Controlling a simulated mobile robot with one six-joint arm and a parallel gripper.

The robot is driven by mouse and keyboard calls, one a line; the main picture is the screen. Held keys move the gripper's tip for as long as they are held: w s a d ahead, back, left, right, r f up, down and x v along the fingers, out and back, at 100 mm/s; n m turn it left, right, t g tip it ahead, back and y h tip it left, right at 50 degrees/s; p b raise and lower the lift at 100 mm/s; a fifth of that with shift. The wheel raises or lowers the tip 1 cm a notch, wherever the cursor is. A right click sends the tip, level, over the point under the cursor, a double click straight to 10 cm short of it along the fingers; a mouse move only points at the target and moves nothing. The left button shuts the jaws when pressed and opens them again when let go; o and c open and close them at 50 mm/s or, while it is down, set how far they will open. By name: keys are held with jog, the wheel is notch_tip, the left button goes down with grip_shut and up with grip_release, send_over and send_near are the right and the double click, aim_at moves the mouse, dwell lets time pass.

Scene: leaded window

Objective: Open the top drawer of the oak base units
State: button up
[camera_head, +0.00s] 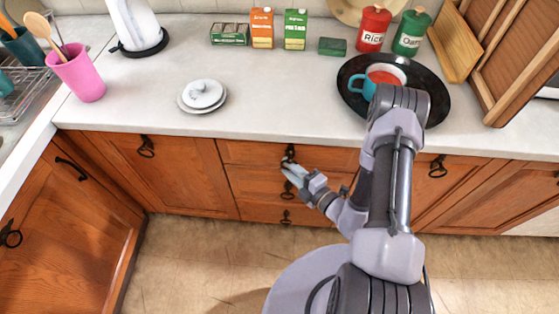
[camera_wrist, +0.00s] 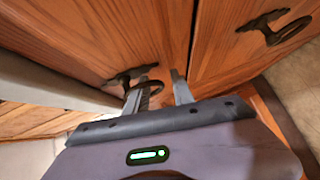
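The top drawer (camera_head: 250,154) of the oak base units is the upper front of a stack in the middle of the cabinet run, and it looks closed. Its dark pull handle (camera_head: 289,152) also shows in the wrist view (camera_wrist: 125,78). My gripper (camera_head: 290,172) is at this handle, reaching in from the lower right. In the wrist view my gripper (camera_wrist: 158,96) has its two fingers apart, with the handle's hanging part between them, nearer the left finger. I cannot tell whether a finger touches it.
Lower drawers with dark pulls (camera_head: 287,192) sit below. The floor (camera_head: 195,255) in front is clear on the left.

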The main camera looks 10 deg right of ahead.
jog(key=shift+w+a, duration=0.1)
jog(key=shift+w, duration=0.15)
jog(key=shift+s, duration=0.1)
grip_shut()
dwell(1.2)
